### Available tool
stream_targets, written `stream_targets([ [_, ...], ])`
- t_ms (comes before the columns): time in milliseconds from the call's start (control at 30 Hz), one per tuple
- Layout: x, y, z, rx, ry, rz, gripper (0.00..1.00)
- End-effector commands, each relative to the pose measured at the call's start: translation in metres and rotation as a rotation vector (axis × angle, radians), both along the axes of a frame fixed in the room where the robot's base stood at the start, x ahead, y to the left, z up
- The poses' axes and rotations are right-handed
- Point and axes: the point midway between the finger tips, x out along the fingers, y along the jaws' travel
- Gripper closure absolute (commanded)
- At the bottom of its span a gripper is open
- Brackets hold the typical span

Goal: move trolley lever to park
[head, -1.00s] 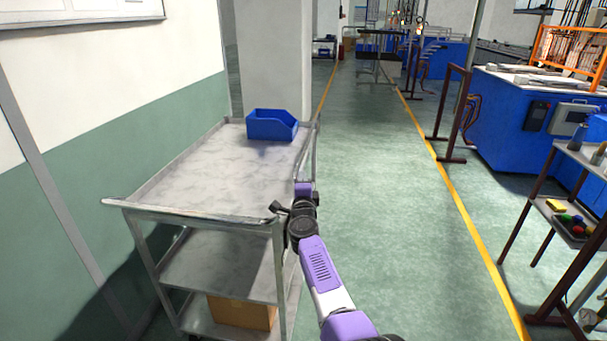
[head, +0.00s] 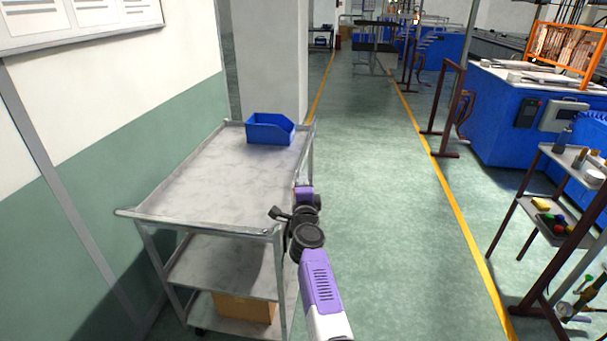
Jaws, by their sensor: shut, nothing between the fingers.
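The grey metal trolley (head: 190,190) stands at left, beside the wall, with a top tray and lower shelves. My gripper (head: 278,213) appears as a small dark shape at the trolley's near right corner, at the end of my purple and black arm. It is shut and holds nothing. Its fingertips are too small to make out, and I cannot tell whether it touches the trolley. No lever can be made out; my arm covers part of the trolley's right side.
A blue bin (head: 268,128) sits on the trolley's far end, and a cardboard box (head: 243,308) on its bottom shelf. A small rack (head: 570,190) with items stands at right, before a blue machine (head: 505,120). The green aisle floor (head: 385,220) between is clear.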

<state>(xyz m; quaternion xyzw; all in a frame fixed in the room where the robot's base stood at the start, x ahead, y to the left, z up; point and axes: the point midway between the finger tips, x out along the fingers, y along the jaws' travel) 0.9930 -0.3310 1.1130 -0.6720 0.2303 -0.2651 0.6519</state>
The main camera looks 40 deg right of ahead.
Motion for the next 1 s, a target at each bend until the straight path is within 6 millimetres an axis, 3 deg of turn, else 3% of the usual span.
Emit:
stream_targets([
  [1000, -0.0078, 0.0034, 0.0091, -0.002, -0.006, -0.003, 1.0],
])
